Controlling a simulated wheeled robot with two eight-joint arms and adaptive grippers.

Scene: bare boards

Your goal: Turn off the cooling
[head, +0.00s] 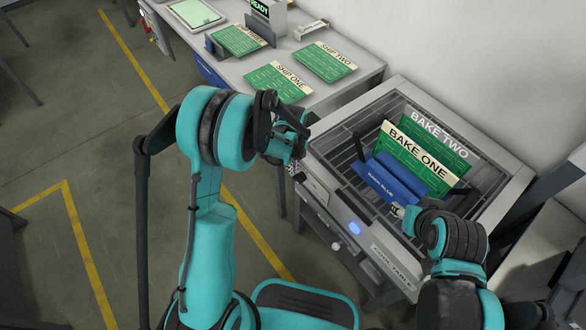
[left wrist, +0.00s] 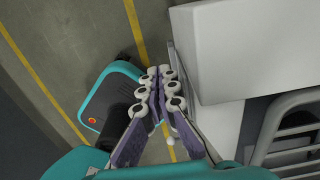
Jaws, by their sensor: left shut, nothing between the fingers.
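The cooling table (head: 515,195) stands at the right, a grey frame with a wire rack and a front label that seems to read "COOL TABLE". A blue lit button (head: 355,228) sits on its front edge, with a pale round knob (head: 336,246) just below and left. My left gripper (head: 295,168) is shut and empty by the table's left front corner, up and left of the button and apart from it. Its closed fingers (left wrist: 160,85) fill the middle of the left wrist view. My right gripper (head: 398,210) is over the table's front, near the blue holder; its fingers are too small to judge.
On the rack, a blue holder (head: 375,185) bears green boards "BAKE ONE" (head: 418,160) and "BAKE TWO" (head: 440,135). A grey bench (head: 345,85) behind carries "SHIP ONE" (head: 278,82), "SHIP TWO" (head: 324,61) and another board. A wall closes the right; floor is free at left.

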